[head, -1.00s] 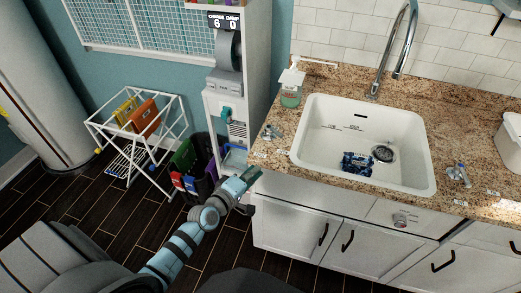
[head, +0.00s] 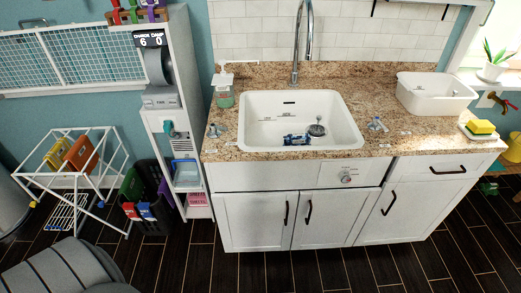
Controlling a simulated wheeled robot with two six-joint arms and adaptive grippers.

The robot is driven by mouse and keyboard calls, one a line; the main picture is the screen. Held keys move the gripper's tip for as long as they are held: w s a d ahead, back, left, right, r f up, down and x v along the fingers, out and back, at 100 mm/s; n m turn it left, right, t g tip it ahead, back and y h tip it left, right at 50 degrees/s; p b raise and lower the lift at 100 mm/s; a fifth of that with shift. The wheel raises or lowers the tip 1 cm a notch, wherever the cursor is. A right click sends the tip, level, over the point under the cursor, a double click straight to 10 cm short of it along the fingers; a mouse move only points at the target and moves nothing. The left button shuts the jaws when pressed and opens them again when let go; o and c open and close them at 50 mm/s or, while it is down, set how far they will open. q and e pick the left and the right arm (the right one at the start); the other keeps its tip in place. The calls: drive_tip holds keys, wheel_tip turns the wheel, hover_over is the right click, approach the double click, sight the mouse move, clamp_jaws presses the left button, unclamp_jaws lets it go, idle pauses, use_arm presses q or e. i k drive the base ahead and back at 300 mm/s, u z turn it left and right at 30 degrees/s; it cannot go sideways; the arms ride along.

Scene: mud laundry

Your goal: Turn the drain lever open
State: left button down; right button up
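The white sink (head: 257,137) is set in the granite counter, with a round drain (head: 317,130) in its floor. A small blue object (head: 297,140) lies in the basin near the drain. On the panel below the sink, a small metal lever or knob (head: 346,178) with a bit of red sits on a labelled plate; it looks like the drain lever. Its exact setting is too small to read. Silver fittings stand on the counter left (head: 216,131) and right (head: 377,124) of the sink. Neither of my grippers is in view.
A faucet (head: 296,45) rises behind the sink. A soap bottle (head: 224,92), white tub (head: 435,92) and yellow sponge (head: 481,127) stand on the counter. A drying rack (head: 75,170) and dark bins (head: 150,200) are at left. The floor before the cabinets is clear.

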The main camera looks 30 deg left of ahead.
sight(213, 127)
drive_tip(key=z, duration=0.5)
drive_tip(key=k, duration=0.7)
drive_tip(key=z, duration=0.55)
drive_tip(key=i, duration=1.15)
drive_tip(key=u, duration=1.25)
drive_tip(key=i, duration=0.95)
drive_tip(key=u, duration=0.9)
